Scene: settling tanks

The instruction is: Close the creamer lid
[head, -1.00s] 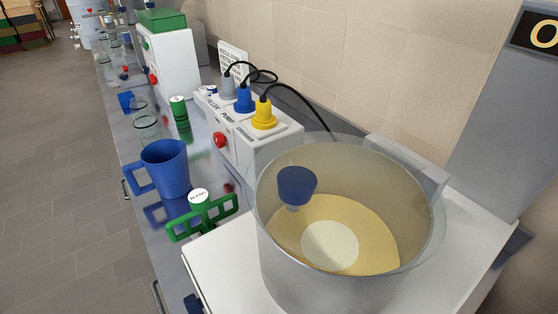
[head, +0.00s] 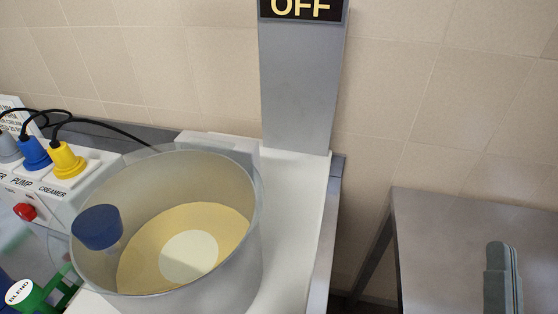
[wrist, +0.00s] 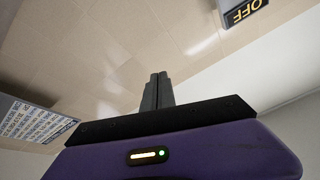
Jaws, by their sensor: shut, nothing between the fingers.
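A large round pale-grey vat (head: 215,268) stands on a white base in the head view. It looks like the creamer, and a yellow layer (head: 152,250) with a pale disc in its middle shows inside. A dark blue round knob-like piece (head: 97,227) sits at its left side. The vat's upper part is see-through, and I cannot make out a separate lid or its position. My gripper (wrist: 158,80) shows only in the wrist view, its two dark fingers together and empty, with wall tiles behind them. The creamer is not in the wrist view.
A white box with a yellow plug (head: 66,162), a blue plug (head: 35,153) and a red button stands left of the vat. A grey column (head: 298,90) with an OFF sign (head: 303,8) rises behind. A steel table (head: 450,235) with a grey-green object (head: 502,280) stands right, across a gap.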

